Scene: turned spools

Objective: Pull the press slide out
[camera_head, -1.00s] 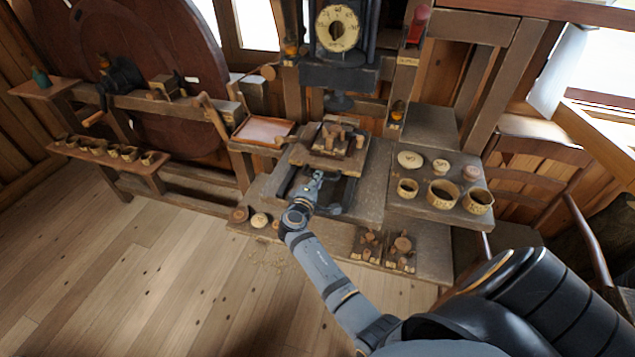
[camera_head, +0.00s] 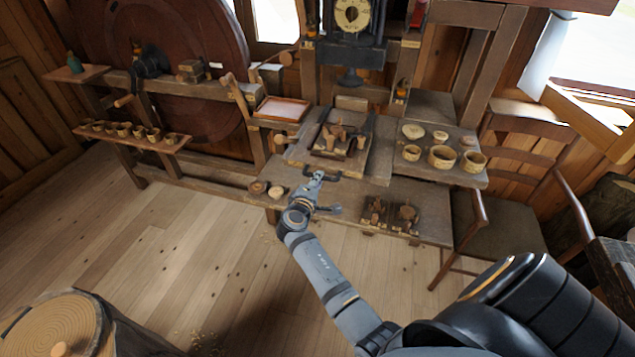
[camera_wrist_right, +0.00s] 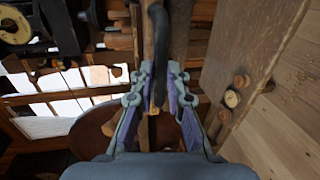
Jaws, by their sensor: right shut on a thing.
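The press slide (camera_head: 325,153) is a wooden board carrying a block with wooden pieces. It stands well forward of the black press foot (camera_head: 350,80), towards me. Its dark handle (camera_head: 334,176) is at the front edge. My right gripper (camera_head: 317,180) is at this handle and shut on it. In the right wrist view, the dark handle bar (camera_wrist_right: 158,55) runs between the two fingers of the gripper (camera_wrist_right: 158,90). The fingers partly hide the handle in the head view. My left gripper is not in view.
Cups and lids stand on a side board (camera_head: 400,170) at the right. Small trays of turned pieces (camera_head: 390,215) sit on the lower shelf (camera_head: 435,195). A chair (camera_head: 500,220) stands at the right, a round stump (camera_head: 60,330) at the lower left.

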